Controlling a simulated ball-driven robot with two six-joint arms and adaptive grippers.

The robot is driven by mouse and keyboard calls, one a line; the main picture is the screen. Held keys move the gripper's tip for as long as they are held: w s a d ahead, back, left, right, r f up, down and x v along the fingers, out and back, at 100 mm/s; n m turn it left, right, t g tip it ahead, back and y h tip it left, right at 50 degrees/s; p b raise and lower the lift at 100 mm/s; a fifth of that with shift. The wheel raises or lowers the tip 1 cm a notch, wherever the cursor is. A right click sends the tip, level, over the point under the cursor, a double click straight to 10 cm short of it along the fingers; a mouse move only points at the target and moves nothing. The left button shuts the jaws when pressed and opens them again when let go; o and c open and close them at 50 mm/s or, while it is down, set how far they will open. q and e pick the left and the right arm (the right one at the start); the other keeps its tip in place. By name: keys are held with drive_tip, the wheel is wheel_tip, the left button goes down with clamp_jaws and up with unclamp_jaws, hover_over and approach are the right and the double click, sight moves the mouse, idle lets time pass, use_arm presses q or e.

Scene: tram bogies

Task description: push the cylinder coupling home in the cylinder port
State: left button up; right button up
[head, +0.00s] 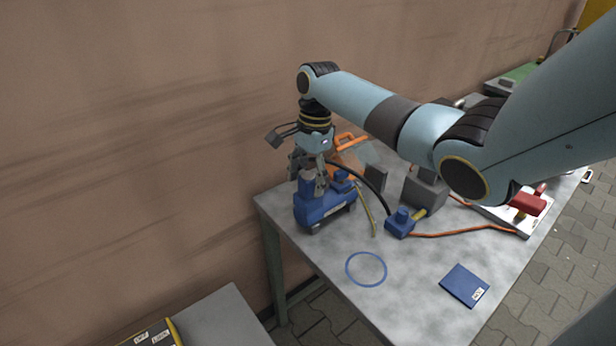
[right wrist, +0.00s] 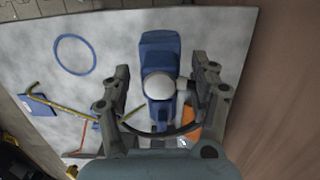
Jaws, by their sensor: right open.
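A blue, blocky unit (head: 322,208) stands at the table's far left corner. In the right wrist view the same blue unit (right wrist: 158,50) shows a pale round top. My right gripper (head: 308,184) is over it, pointing down, with its open fingers on either side of the pale top; whether they touch it I cannot tell. A black hose (head: 372,175) arcs from near this unit to a small blue block (head: 400,223) with a yellow part. I cannot make out the cylinder coupling or the cylinder port for certain; the gripper hides part of the unit. My left gripper is not in view.
On the table (head: 420,310) lie a blue ring (head: 366,269) and a blue labelled booklet (head: 464,285). An orange cable (head: 460,232) runs right to a white board with a red part (head: 528,203). A wall (head: 150,130) rises close behind. The table's front is mostly clear.

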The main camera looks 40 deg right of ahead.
wheel_tip(320, 180, up, 12)
drive_tip(key=d, duration=0.1)
drive_tip(key=shift+d+f, duration=0.15)
drive_tip(key=shift+d, duration=0.05)
drive_tip(key=shift+s, duration=0.1)
idle(0.5)
